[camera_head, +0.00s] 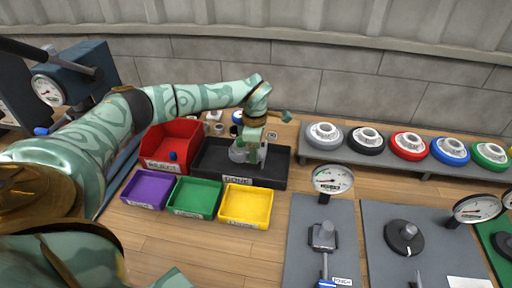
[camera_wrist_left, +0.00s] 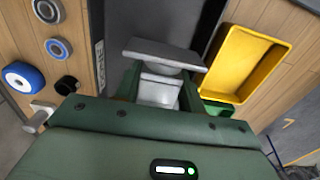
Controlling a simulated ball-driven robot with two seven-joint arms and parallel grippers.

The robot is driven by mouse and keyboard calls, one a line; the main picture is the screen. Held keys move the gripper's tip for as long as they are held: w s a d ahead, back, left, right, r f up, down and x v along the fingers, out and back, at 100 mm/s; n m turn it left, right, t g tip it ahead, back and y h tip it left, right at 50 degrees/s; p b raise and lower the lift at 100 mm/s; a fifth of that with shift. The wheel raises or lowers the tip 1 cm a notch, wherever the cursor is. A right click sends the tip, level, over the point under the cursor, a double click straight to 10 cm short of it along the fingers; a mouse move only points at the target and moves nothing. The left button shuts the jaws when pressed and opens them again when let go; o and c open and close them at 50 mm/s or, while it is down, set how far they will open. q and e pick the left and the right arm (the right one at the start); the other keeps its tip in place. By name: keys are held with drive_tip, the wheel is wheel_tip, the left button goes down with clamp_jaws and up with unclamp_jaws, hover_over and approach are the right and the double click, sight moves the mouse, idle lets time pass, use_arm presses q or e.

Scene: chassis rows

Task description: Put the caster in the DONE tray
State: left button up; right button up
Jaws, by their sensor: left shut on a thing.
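My left gripper (camera_head: 250,152) reaches down over the black DONE tray (camera_head: 277,162) in the head view. It is shut on the grey caster (camera_head: 238,154), which is partly hidden by the gripper. In the left wrist view the caster (camera_wrist_left: 163,54) shows a flat grey plate and a paler body between the green fingers of the gripper (camera_wrist_left: 160,90). The dark tray floor (camera_wrist_left: 190,18) lies behind it. I cannot tell whether the caster touches the tray floor. My right gripper is out of view.
A red REJECT bin (camera_head: 168,150) stands left of the tray. Purple (camera_head: 149,189), green (camera_head: 195,197) and yellow (camera_head: 246,205) trays sit in front. Small round parts lie behind. Several coloured wheels line a grey shelf (camera_head: 330,154) at right, beyond gauge stations.

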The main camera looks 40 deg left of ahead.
use_arm(q)
drive_tip(key=shift+d, duration=0.1)
idle(0.3)
drive_tip(key=shift+f+p, duration=0.35)
idle(0.5)
drive_tip(key=shift+f, duration=0.6)
idle(0.6)
drive_tip(key=shift+f, duration=0.2)
drive_tip(key=shift+f+b, duration=0.7)
drive_tip(key=shift+f, duration=0.8)
drive_tip(key=o, duration=1.2)
drive_tip(key=shift+c, duration=0.2)
wheel_tip(320, 180, up, 16)
drive_tip(key=p, duration=0.4)
drive_tip(key=shift+r+p, duration=0.15)
drive_tip(key=shift+p, duration=0.15)
